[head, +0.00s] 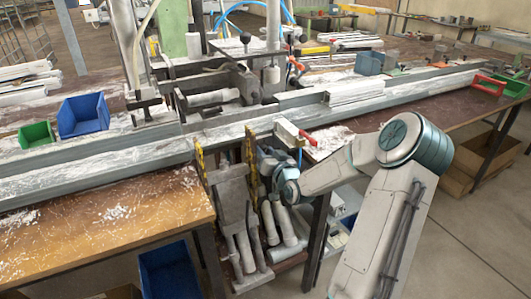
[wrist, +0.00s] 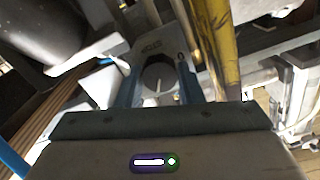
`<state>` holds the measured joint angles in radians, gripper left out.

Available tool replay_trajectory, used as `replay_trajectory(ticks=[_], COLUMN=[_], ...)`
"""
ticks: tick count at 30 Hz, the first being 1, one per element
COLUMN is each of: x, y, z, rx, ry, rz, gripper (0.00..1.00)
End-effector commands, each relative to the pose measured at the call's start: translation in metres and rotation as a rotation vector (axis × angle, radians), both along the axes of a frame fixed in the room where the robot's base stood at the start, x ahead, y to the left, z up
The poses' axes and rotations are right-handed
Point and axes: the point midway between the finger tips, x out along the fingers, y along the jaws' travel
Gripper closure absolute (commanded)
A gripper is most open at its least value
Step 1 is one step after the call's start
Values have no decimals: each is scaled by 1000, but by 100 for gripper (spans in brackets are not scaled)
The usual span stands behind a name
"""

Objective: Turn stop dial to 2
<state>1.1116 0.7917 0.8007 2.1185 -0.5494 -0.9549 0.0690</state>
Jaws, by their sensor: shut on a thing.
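In the wrist view the stop dial (wrist: 158,76) is a round dark-grey knob with a pale line on its face, on a grey plate. The line points roughly down toward my gripper's palm. The fingers of my gripper (wrist: 160,88) stand on either side of the knob and are shut on it. In the head view my gripper (head: 266,160) is low at the front of the bench, beside the yellow-edged clamp part. The dial is not visible there.
A yellow bar (wrist: 218,45) runs close to the right finger. In the head view a red-handled white block (head: 294,133) sits just above my gripper. The long metal profile rail (head: 100,170) crosses the bench. Blue bin (head: 83,115) and green bin (head: 36,134) stand at left.

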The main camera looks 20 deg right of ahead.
Motion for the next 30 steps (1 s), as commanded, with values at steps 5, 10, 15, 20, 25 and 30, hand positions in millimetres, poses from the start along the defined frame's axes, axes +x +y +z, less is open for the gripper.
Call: replay_trajectory(ticks=[5,10,15,20,25,30], x=[0,0,-9,-37,-78,-112], y=[0,0,-1,-2,-4,-4], z=[0,0,0,0,0,0], rx=[-1,-2,-3,-4,-4,-3], ry=[0,0,1,2,2,2], rz=[-1,0,-1,-3,-3,-3], gripper=[57,57,57,57,57,57])
